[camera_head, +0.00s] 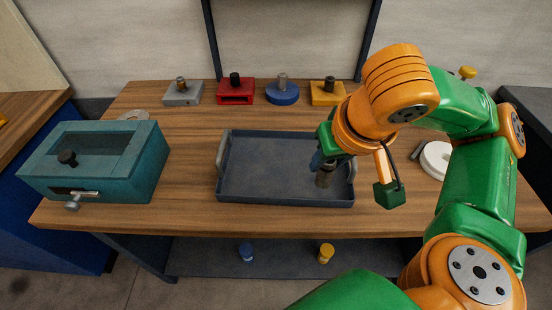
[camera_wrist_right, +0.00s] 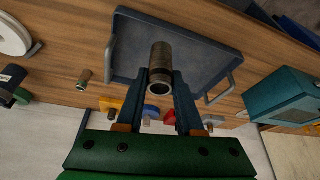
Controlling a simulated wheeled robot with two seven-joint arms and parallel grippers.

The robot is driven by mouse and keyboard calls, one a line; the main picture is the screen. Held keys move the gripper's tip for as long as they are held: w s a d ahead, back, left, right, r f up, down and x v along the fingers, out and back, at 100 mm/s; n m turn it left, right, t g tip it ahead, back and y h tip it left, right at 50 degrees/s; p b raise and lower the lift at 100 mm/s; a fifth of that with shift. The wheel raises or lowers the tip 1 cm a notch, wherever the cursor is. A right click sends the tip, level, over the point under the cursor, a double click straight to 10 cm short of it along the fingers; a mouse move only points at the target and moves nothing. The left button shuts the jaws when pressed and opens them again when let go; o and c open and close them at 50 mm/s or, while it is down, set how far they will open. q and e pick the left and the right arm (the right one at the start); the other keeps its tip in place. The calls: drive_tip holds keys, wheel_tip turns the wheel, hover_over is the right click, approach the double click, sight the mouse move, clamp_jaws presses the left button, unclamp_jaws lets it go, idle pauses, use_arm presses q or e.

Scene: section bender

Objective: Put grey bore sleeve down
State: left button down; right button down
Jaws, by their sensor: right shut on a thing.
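The grey bore sleeve (camera_head: 324,179) is a short, dark grey-brown hollow cylinder. It also shows in the right wrist view (camera_wrist_right: 161,62), with its open end towards the camera. My right gripper (camera_head: 321,162) is shut on it; its two fingers lie on either side of the sleeve in the right wrist view (camera_wrist_right: 161,80). The sleeve is over the right part of the blue-grey tray (camera_head: 285,199); I cannot tell whether it touches the tray floor. The tray looks otherwise empty. My left gripper is not in view.
A teal box (camera_head: 150,168) with a clear lid stands left of the tray. Grey (camera_head: 183,98), red (camera_head: 235,97), blue (camera_head: 282,98) and yellow (camera_head: 327,98) fixtures line the back. A white ring (camera_head: 436,160) lies at the right. Blue and yellow knobbed pieces sit on the lower shelf.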

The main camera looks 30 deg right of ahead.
drive_tip(key=w+f, duration=1.1)
drive_tip(key=shift+w+a+f+b, duration=0.15)
drive_tip(key=shift+w+f+b, duration=0.15)
drive_tip(key=shift+w, duration=0.1)
drive_tip(key=shift+a+f, duration=0.1)
drive_tip(key=shift+f, duration=0.05)
drive_tip(key=shift+f, duration=0.1)
drive_tip(key=c, duration=0.5)
unclamp_jaws()
drive_tip(key=shift+c, duration=0.2)
drive_tip(key=p+v, duration=0.1)
drive_tip(key=v, duration=1.1)
drive_tip(key=shift+p, duration=0.3)
